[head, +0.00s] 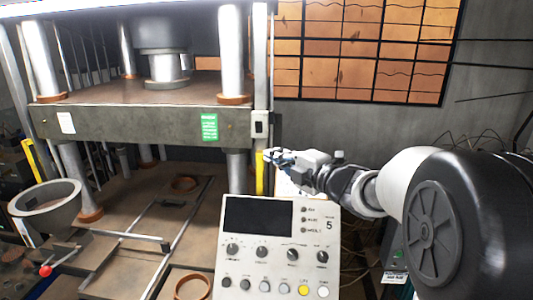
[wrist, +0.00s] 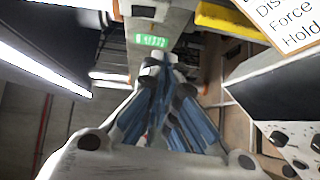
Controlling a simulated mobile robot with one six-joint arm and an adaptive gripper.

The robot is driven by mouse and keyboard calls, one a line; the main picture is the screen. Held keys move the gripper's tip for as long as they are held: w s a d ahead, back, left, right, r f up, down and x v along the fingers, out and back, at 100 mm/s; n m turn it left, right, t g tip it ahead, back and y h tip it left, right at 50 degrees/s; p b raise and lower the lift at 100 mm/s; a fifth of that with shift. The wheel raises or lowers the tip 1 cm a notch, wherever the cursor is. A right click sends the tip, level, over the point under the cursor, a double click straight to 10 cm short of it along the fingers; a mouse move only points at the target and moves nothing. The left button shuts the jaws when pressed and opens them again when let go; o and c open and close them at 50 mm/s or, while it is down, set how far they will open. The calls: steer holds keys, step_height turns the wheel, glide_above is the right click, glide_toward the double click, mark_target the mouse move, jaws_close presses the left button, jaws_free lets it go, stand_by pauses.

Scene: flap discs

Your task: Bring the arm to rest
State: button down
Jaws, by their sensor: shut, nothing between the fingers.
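My gripper (head: 279,156) is raised above and behind the control panel (head: 250,254), in front of the grey wall and beside the press frame. Its blue-padded fingers are together in the wrist view (wrist: 160,75), with nothing between them. My arm reaches in from the right side of the head view, with the forearm about level.
A large press with a thick bolster (head: 140,122) and steel columns fills the left. A grey bowl (head: 46,206) stands at the far left, near a lever with a red knob (head: 45,270). A sign with text (wrist: 285,22) is close to the gripper.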

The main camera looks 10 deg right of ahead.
steer(key=s+d+f+m+g+h+b, duration=0.2)
steer(key=s+d+f+m+h+b, duration=0.1)
steer(key=s+f+m+h+b, duration=0.4)
steer(key=s+d+f+m+g+h+b, duration=0.1)
steer(key=s+d+f+m+h+b, duration=0.25)
steer(key=s+f+m, duration=0.45)
steer(key=s+a+f+m+g+y+b, duration=0.1)
steer(key=s+a+f+m+g+b, duration=0.2)
steer(key=s+f, duration=0.5)
steer(key=s+a+f+m+g+y+b, duration=0.1)
steer(key=s+a+f+m+g+b, duration=0.3)
steer(key=s, duration=1.3)
step_height(320, 180, down, 5)
steer(key=shift+a+r+m+g+y, duration=0.15)
steer(key=shift+a+m+g+y, duration=0.3)
steer(key=shift+a, duration=0.3)
steer(key=c, duration=2.3)
jaws_free()
steer(key=shift+s, duration=0.1)
